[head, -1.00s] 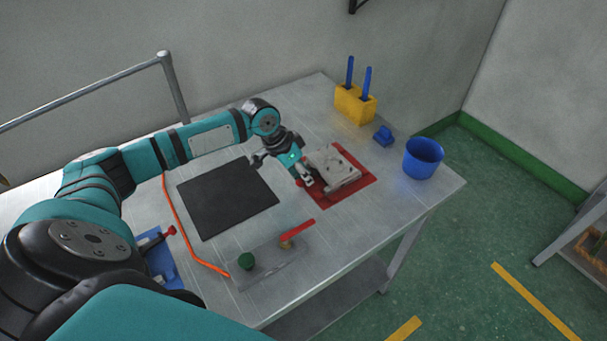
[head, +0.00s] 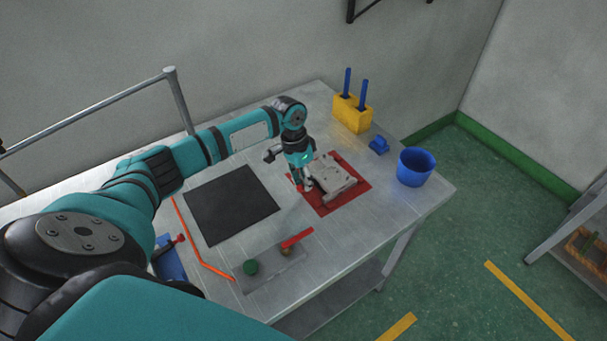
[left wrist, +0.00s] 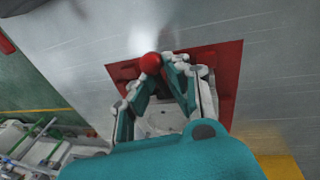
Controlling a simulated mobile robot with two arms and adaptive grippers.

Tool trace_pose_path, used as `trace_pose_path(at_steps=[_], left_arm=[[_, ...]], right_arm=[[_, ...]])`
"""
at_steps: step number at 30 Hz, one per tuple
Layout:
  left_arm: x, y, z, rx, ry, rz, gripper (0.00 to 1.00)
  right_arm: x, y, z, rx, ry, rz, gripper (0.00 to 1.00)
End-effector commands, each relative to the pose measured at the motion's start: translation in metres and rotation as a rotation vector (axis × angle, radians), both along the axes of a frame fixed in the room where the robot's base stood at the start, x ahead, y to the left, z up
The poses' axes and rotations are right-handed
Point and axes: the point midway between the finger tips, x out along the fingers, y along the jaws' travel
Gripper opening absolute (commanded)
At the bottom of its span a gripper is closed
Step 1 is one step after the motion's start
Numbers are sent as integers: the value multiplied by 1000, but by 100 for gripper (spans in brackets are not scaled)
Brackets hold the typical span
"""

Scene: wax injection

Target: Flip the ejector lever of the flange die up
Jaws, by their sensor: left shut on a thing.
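The flange die (head: 336,180), a pale grey metal block, lies on a red mat (head: 358,195) near the table's right side. My left gripper (head: 303,186) points down at the die's left edge. In the left wrist view the fingers (left wrist: 166,62) close in around a red ball knob (left wrist: 150,63), the end of the ejector lever. The gripper is shut on the lever; its shaft is mostly hidden by the fingers. Part of the die (left wrist: 162,118) shows between the fingers, over the mat (left wrist: 228,58). My right gripper is not in view.
A black mat (head: 232,205) lies left of the die. A tray (head: 270,268) with a green knob and a red-handled tool is in front. A blue cup (head: 415,166), small blue piece (head: 379,146) and yellow holder (head: 352,114) stand right and behind.

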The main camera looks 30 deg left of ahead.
Motion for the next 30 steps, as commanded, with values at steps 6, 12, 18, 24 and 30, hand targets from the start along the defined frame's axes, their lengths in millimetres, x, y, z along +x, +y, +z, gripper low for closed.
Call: trace_pose_path(at_steps=[6, 12, 18, 24, 30], left_arm=[[5, -2, 7, 42, 103, 2, 0], [6, -2, 7, 67, 158, 1, 0], [5, -1, 6, 74, 175, 1, 0], [5, -1, 6, 74, 176, 2, 0], [5, -1, 6, 74, 176, 2, 26]], right_arm=[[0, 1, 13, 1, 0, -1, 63], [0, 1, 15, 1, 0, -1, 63], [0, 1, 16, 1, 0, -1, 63], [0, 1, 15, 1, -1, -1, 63], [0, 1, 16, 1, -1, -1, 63]])
